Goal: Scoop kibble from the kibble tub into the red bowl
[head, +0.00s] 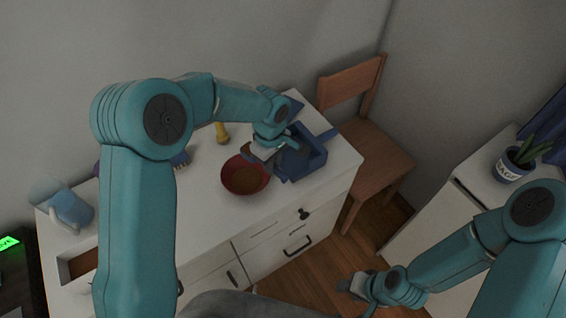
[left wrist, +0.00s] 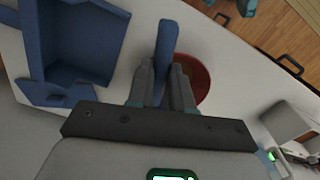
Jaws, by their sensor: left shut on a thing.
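The red bowl (head: 245,179) stands on the white cabinet top. Its inside looks brownish, but I cannot tell whether kibble lies in it. The blue kibble tub (head: 318,158) stands right beside it; in the left wrist view the tub (left wrist: 92,40) is at upper left. My left gripper (head: 260,150) is over the bowl's far right edge, between bowl and tub. It is shut on a blue scoop handle (left wrist: 166,45), with the red bowl (left wrist: 195,72) behind. The scoop's load is hidden. My right gripper (head: 356,288) hangs low over the floor, away from the cabinet; its jaws are unclear.
A pale blue object (head: 71,208) stands at the left end. A wooden chair (head: 362,145) is beyond the cabinet's right end. A potted plant (head: 513,164) stands far right.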

